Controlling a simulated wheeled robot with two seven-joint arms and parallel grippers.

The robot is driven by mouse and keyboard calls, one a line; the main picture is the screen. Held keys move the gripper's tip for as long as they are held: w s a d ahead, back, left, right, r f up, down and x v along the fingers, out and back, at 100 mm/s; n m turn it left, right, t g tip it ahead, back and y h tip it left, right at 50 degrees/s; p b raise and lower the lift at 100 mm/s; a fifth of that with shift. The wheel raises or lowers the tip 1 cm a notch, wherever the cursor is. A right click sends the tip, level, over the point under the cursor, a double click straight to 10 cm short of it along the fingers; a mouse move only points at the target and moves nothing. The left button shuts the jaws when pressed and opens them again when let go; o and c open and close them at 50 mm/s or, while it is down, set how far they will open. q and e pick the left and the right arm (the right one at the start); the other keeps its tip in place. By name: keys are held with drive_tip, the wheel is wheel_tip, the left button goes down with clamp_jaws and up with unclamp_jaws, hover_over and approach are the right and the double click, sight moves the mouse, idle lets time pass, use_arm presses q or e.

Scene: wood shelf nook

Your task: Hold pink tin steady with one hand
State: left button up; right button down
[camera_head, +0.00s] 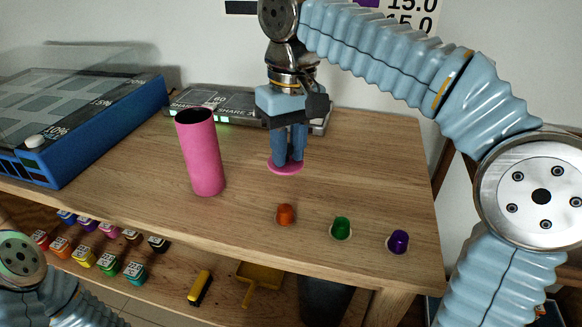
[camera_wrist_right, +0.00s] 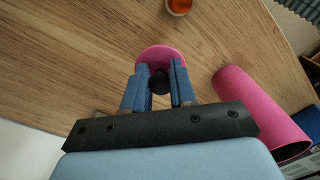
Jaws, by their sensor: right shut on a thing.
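The pink tin (camera_head: 202,155) stands upright on the wooden table, left of centre, with a dark open top. It also shows at the right of the right wrist view (camera_wrist_right: 262,112). My right gripper (camera_head: 287,160) points down beside the tin, to its right and apart from it. Its blue fingers are shut on the dark knob (camera_wrist_right: 159,82) of a round pink lid (camera_head: 285,170), which also shows in the right wrist view (camera_wrist_right: 160,54). The lid is at or just above the table; I cannot tell which. My left gripper is out of view.
Orange (camera_head: 285,214), green (camera_head: 341,228) and purple (camera_head: 399,241) small objects stand near the table's front edge. A blue case (camera_head: 75,135) is at the left, a grey box (camera_head: 235,104) at the back. Colourful small items fill the lower shelf. The table's right side is clear.

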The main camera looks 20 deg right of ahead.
sight(292, 161)
drive_tip(key=shift+w+d+f, duration=0.35)
drive_tip(key=shift+f, duration=0.3)
drive_tip(key=shift+w+d+f+b, duration=0.15)
drive_tip(key=shift+f+b, duration=0.25)
drive_tip(key=shift+f, duration=1.35)
drive_tip(key=shift+f, duration=0.1)
drive_tip(key=c, duration=0.9)
unclamp_jaws()
